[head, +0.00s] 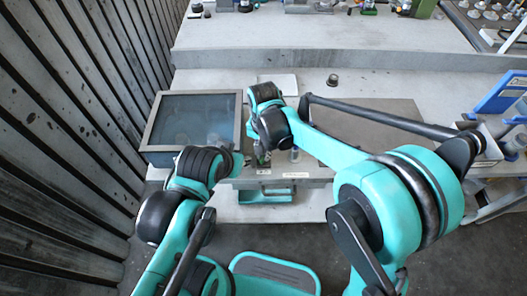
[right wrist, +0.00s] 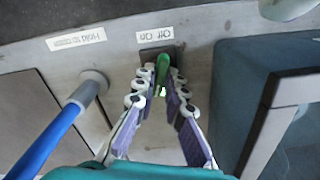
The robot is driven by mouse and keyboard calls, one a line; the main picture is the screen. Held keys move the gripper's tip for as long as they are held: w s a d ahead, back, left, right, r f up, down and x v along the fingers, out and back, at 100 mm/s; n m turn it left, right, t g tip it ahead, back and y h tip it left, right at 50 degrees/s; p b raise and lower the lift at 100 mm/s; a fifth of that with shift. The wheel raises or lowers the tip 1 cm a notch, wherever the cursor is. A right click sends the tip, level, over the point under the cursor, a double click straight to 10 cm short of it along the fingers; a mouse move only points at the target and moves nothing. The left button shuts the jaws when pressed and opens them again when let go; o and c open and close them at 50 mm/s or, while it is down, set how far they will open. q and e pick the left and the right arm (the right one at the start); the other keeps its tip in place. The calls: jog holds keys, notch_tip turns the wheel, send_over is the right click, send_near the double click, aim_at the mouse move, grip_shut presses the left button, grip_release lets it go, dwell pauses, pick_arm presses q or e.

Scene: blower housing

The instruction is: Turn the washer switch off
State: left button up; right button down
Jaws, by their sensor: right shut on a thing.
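The washer switch (right wrist: 162,68) is a small green lever on a dark plate, under a white label with the words Off and On, in the right wrist view. My right gripper (right wrist: 161,86) has its two fingers closed around the lever, one on each side. In the head view my right gripper (head: 262,156) is small and partly hidden by its arm, at the front edge of the grey bench. The lever's exact position is hard to tell. My left arm reaches in close beside it, but its fingers cannot be made out.
A blue handle (right wrist: 48,137) sticks out beside the switch, under a label reading Hold (right wrist: 76,40). A dark-topped box (head: 194,118) stands at the bench's left. A corrugated wall (head: 62,130) closes the left side. A blue-framed device (head: 500,92) is at the right.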

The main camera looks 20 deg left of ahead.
jog(key=n, duration=0.5)
jog(key=shift+n+p, duration=0.3)
jog(key=shift+n, duration=2.2)
jog(key=c, duration=1.6)
grip_release()
jog(key=shift+r, duration=0.15)
notch_tip(320, 180, up, 12)
jog(key=shift+f, duration=0.1)
